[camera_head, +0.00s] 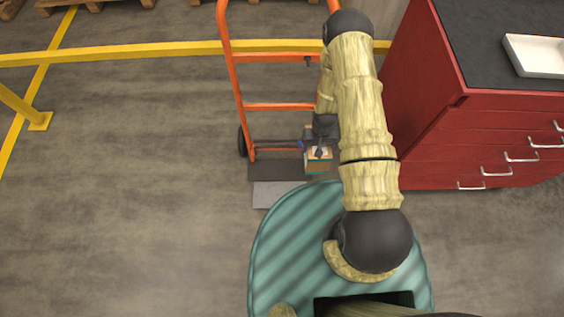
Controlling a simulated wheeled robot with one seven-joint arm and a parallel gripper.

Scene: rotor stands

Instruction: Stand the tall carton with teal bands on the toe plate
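The carton (318,168) shows a tan top and a teal band on its near side. It is at the right end of the dark toe plate (265,172) of an orange hand truck. Whether it rests on the plate or is held just above it, I cannot tell. My gripper (319,153) is at the carton's top, reaching down from my arm. The fingers are small and partly hidden, so their grip on the carton is unclear. The carton's far side and base are hidden.
The orange hand truck frame (239,88) stands behind the plate. A light grey flat patch (277,195) lies in front of it. A red drawer cabinet (470,135) with a white tray (538,55) on top stands right. Floor to the left is clear up to a yellow rail (130,51).

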